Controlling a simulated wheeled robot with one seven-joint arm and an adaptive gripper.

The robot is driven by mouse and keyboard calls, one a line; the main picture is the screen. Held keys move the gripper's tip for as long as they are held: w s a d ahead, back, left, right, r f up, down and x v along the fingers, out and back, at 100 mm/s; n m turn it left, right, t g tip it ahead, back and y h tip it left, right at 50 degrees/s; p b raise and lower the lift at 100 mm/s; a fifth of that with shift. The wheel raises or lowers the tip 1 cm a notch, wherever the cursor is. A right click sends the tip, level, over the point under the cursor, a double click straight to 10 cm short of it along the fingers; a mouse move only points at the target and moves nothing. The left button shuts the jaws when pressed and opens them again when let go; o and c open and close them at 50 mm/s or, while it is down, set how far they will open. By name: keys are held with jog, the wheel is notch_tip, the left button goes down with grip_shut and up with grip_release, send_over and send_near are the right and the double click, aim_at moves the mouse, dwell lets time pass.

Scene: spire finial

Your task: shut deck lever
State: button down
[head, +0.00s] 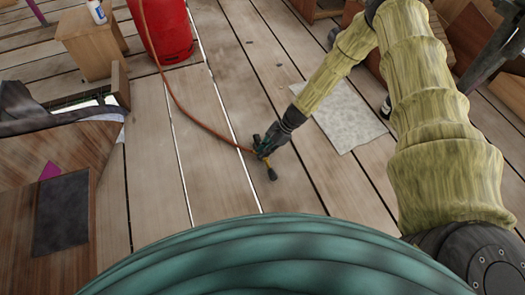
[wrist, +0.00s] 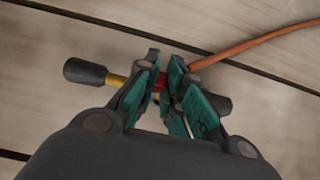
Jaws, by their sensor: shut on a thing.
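My gripper (head: 264,148) is low over the plank deck, at the end of the orange hose. In the wrist view its green-padded fingers (wrist: 170,95) are shut on the hose-end fitting. This fitting has a black rounded end (wrist: 85,72), a brass tube (wrist: 117,82) and a small red part (wrist: 160,79) between the fingers. A dark piece (wrist: 222,103) shows past the right fingers. The black end also shows in the head view (head: 272,174). The fingers hide most of the fitting, and I cannot tell which part is the lever.
The orange hose (head: 178,97) runs from my gripper to a red cylinder (head: 165,30) at the back. A pale grey sheet (head: 338,113) lies right of my gripper. A wooden box (head: 88,45) and a brown cabinet (head: 40,190) stand at left. Planks (head: 150,165) between are clear.

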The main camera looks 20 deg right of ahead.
jog(key=shift+d+f+y+b, duration=0.2)
jog(key=shift+d+y+b, duration=0.3)
jog(key=shift+y, duration=0.4)
jog(key=d+y+b, duration=0.1)
jog(key=f+y+b, duration=0.1)
jog(key=y+b, duration=0.1)
jog(key=shift+d, duration=0.35)
jog(key=y+b, duration=0.1)
jog(key=b, duration=0.1)
jog(key=d+y+b, duration=0.1)
jog(key=y+b, duration=0.1)
jog(key=shift+f, duration=0.2)
jog(key=shift+d+f+y+b, duration=0.1)
jog(key=shift+d+y+b, duration=0.25)
jog(key=shift+y+b, duration=0.6)
jog(key=c, duration=1.5)
grip_release()
